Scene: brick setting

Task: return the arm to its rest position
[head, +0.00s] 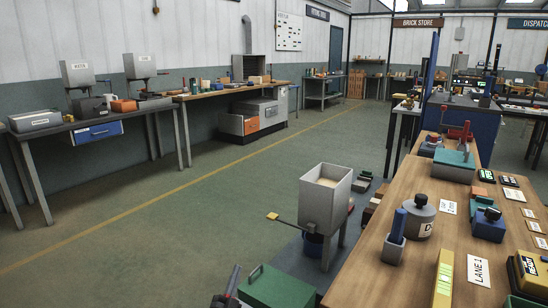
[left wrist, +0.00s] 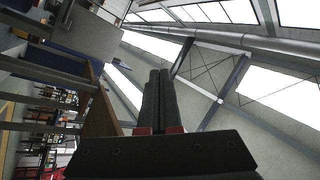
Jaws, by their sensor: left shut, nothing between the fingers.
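My left gripper (head: 234,272) shows at the bottom of the head view, a small dark shape left of the green box. In the left wrist view its two dark fingers (left wrist: 158,76) lie together, shut, with nothing between them. They point up towards the roof beams and skylights. The rest of the left arm is mostly out of the head view. My right gripper is not in view.
A wooden bench (head: 385,268) with a grey canister (head: 418,216) and several fixtures runs along the right. A grey hopper (head: 325,205) on legs and a green box (head: 277,288) stand near the gripper. The green floor (head: 170,235) to the left is clear.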

